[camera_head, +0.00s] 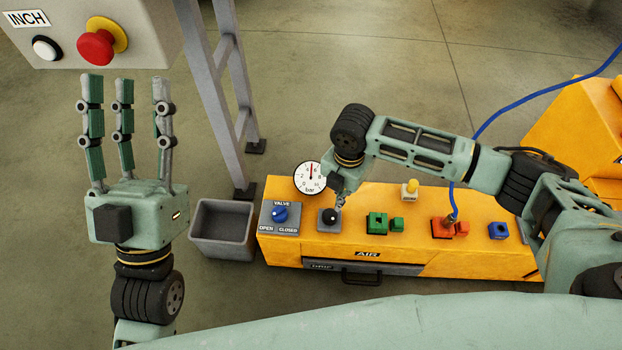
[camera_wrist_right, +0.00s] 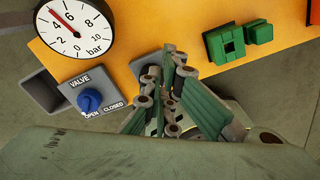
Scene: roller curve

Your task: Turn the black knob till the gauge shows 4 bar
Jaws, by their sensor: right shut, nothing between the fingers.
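The black knob (camera_head: 330,215) sits on a small grey plate on the orange air unit. The round white gauge (camera_head: 309,178) stands behind it. In the right wrist view my right gripper (camera_wrist_right: 168,90) hides the knob. My left gripper (camera_head: 122,82) is open and empty, fingers pointing up, far left of the unit.
A blue valve knob (camera_head: 280,214) sits left of the black knob. Green (camera_head: 378,223) and red (camera_head: 442,228) fittings and a blue hose (camera_head: 483,130) are to the right. A grey bin (camera_head: 222,229) stands left of the unit. A box with a red button (camera_head: 96,47) is above my left gripper.

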